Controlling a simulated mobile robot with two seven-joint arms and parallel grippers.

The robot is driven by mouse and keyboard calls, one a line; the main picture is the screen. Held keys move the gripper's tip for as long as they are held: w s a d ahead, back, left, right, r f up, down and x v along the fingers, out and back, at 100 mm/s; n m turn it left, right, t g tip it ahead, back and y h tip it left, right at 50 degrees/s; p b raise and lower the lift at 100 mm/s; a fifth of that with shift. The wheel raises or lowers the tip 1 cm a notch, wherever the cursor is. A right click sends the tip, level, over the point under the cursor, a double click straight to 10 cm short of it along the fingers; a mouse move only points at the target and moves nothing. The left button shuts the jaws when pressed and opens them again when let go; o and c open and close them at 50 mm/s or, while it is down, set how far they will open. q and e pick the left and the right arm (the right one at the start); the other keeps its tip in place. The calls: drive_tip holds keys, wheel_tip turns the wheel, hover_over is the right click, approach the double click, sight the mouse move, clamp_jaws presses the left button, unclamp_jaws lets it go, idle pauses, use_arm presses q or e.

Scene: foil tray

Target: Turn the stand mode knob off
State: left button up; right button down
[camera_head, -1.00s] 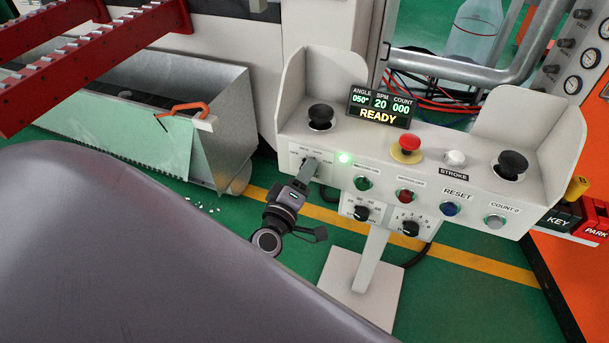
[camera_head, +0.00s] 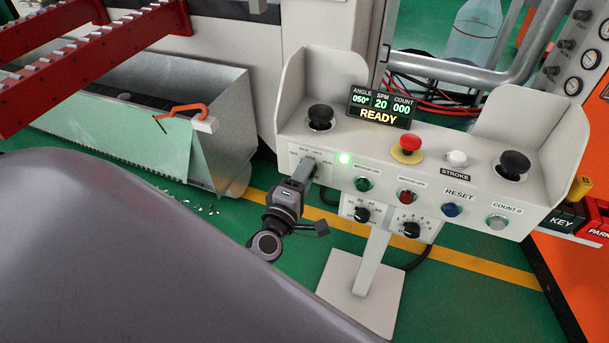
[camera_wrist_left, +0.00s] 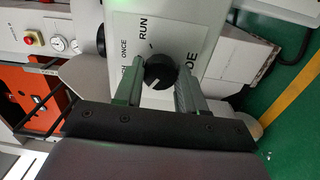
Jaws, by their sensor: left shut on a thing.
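The mode knob (camera_wrist_left: 160,72) is a round black knob on a white plate with the words RUN and ONCE, seen in the left wrist view. A pale mark shows on its lower part; the label it points at is hard to tell. My left gripper (camera_wrist_left: 157,75) is shut on the knob, one finger on each side. In the head view my left gripper (camera_head: 304,170) reaches the left end of the control stand's front (camera_head: 420,150) and hides the knob. My right gripper is not in view.
A green lamp (camera_head: 345,158) is lit beside the mode plate. The display (camera_head: 380,106) reads READY. A red emergency button (camera_head: 407,147), black palm buttons and smaller knobs sit on the stand. A metal bin (camera_head: 215,130) stands left, with scraps on the floor nearby.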

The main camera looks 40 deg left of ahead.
use_arm(q)
drive_tip(key=o, duration=1.1)
drive_tip(key=shift+c, duration=0.2)
drive_tip(key=shift+s, duration=0.1)
drive_tip(key=s+d, duration=0.1)
drive_tip(key=s, duration=0.6)
drive_tip(key=shift+d, duration=0.25)
drive_tip(key=shift+f, duration=0.1)
drive_tip(key=s+d+f+m+g+h+p, duration=0.1)
drive_tip(key=s+d+m+h+p, duration=0.2)
drive_tip(key=m, duration=0.4)
drive_tip(key=s+d+m+g+h, duration=0.2)
drive_tip(key=d+m+h, duration=0.1)
drive_tip(key=d+m, duration=0.25)
drive_tip(key=s+f+m+g+p, duration=0.2)
drive_tip(key=s+f+m+g, duration=0.2)
drive_tip(key=m, duration=0.5)
drive_tip(key=shift+s+a+f+m+g+p, duration=0.15)
drive_tip(key=shift+s+f+m+g+p, duration=0.25)
drive_tip(key=shift+s, duration=0.8)
